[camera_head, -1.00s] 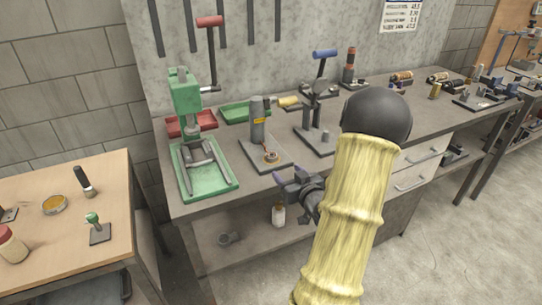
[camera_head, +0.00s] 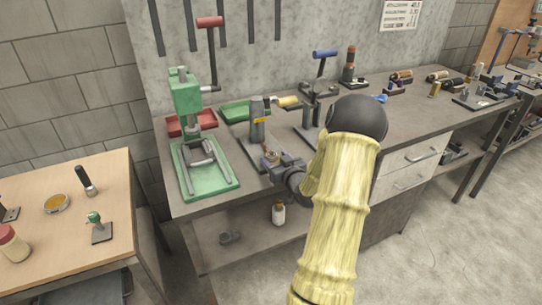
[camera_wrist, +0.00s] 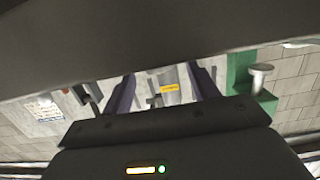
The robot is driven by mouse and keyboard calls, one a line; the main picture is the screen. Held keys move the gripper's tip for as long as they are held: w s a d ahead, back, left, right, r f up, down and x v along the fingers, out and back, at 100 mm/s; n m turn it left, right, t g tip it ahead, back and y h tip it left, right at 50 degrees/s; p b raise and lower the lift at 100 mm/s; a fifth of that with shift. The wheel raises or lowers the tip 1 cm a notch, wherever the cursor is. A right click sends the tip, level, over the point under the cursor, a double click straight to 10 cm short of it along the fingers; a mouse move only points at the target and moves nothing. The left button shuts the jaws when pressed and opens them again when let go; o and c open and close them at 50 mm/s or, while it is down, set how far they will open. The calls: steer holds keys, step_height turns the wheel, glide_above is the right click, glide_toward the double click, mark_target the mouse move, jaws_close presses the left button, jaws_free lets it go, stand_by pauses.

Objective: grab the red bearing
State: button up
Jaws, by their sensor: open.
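My gripper (camera_head: 272,160) is over the front of a dark base plate on the workbench, its purple fingers open. In the wrist view the two fingers (camera_wrist: 162,78) stand apart, with the yellow label of a grey cylinder seen between them. The grey cylinder (camera_head: 257,122) stands upright on the plate just behind the fingers. A small reddish piece (camera_head: 265,149) shows at the fingers, where a round coppery-red part sits on the plate. It is mostly hidden by the gripper, and I cannot clearly make out a bearing or any contact.
A green press (camera_head: 186,97) stands close on the left. A blue-handled press (camera_head: 318,88) stands to the right. A red tray (camera_head: 191,123) and a green tray (camera_head: 236,111) lie behind. A wooden table (camera_head: 75,215) is at the left.

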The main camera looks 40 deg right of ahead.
mark_target(273, 157)
steer(key=shift+x, duration=1.2)
steer(key=c, duration=1.2)
steer(key=shift+o, duration=0.2)
steer(key=shift+r, duration=0.15)
step_height(273, 157, up, 10)
steer(key=shift+p, duration=0.3)
